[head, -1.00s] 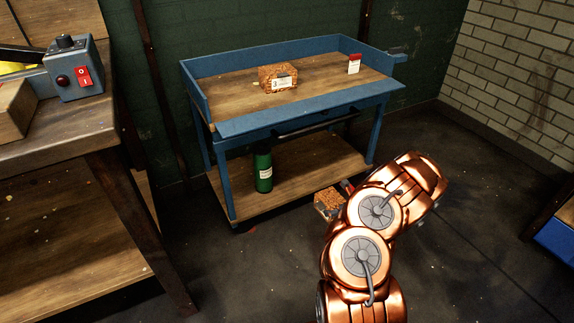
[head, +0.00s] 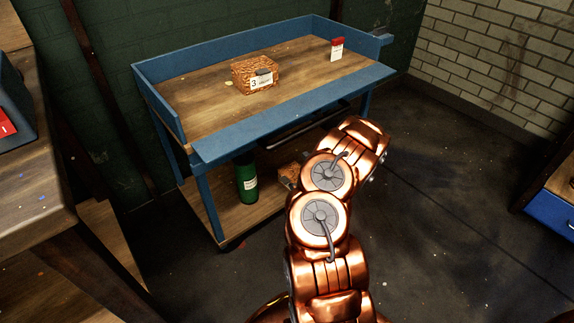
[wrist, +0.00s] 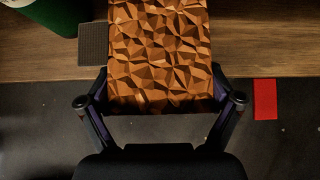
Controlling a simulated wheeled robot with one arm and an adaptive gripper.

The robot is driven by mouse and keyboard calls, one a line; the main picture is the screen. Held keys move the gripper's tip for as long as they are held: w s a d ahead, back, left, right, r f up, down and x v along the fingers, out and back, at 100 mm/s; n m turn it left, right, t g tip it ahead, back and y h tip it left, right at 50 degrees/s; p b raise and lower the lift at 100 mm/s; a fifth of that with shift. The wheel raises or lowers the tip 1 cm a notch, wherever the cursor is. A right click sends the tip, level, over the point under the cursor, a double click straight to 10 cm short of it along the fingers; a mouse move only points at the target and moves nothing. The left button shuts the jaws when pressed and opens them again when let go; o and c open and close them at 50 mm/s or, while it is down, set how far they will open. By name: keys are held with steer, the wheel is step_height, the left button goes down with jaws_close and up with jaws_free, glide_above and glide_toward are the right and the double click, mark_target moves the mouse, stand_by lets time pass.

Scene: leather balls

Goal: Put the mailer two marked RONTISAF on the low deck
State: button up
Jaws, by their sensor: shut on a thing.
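The mailer is a brown, faceted packet that fills the upper middle of the wrist view (wrist: 160,50); no RONTISAF marking shows on it. My gripper (wrist: 160,98) is shut on its near end, one finger at each side. In the head view a small part of the mailer (head: 288,174) shows beside my arm, which hides the gripper. The low deck (head: 262,208) is the wooden lower shelf of the blue bench. In the wrist view the mailer overlaps the low deck (wrist: 265,45) and its front edge. I cannot tell its height above it.
A green bottle (head: 247,182) stands on the low deck, left of the mailer. A dark square pad (wrist: 93,44) lies near it. A red patch (wrist: 265,99) is on the floor.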

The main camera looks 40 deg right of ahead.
steer(key=shift+w+d+f, duration=0.2)
steer(key=shift+w+d, duration=0.75)
steer(key=shift+d, duration=0.3)
steer(key=shift+w+d+f+b, duration=0.15)
steer(key=shift+w+d+b, duration=0.2)
steer(key=shift+w+d, duration=0.95)
steer(key=shift+w+d+f+b, duration=0.3)
steer(key=shift+w+d, duration=0.35)
steer(key=shift+w, duration=1.15)
steer(key=shift+w+d+f+b, duration=0.1)
steer(key=shift+w+d+b, duration=0.3)
steer(key=shift+w+d, duration=0.9)
steer(key=shift+w+a+f+b, duration=0.2)
steer(key=shift+f+b, duration=0.2)
steer(key=shift+f, duration=0.4)
steer(key=shift+w+a+f+b, duration=0.1)
steer(key=shift+w+f+b, duration=0.2)
steer(key=shift+f, duration=0.5)
steer(key=shift+s+f, duration=0.1)
steer(key=shift+f, duration=0.05)
steer(key=o, duration=0.9)
steer(key=shift+s+r, duration=0.1)
steer(key=shift+r, duration=0.1)
steer(key=p+v, duration=0.2)
steer(key=v, duration=0.9)
steer(key=shift+s+r+p, duration=0.25)
steer(key=shift+s+p, duration=0.05)
steer(key=shift+p, duration=0.05)
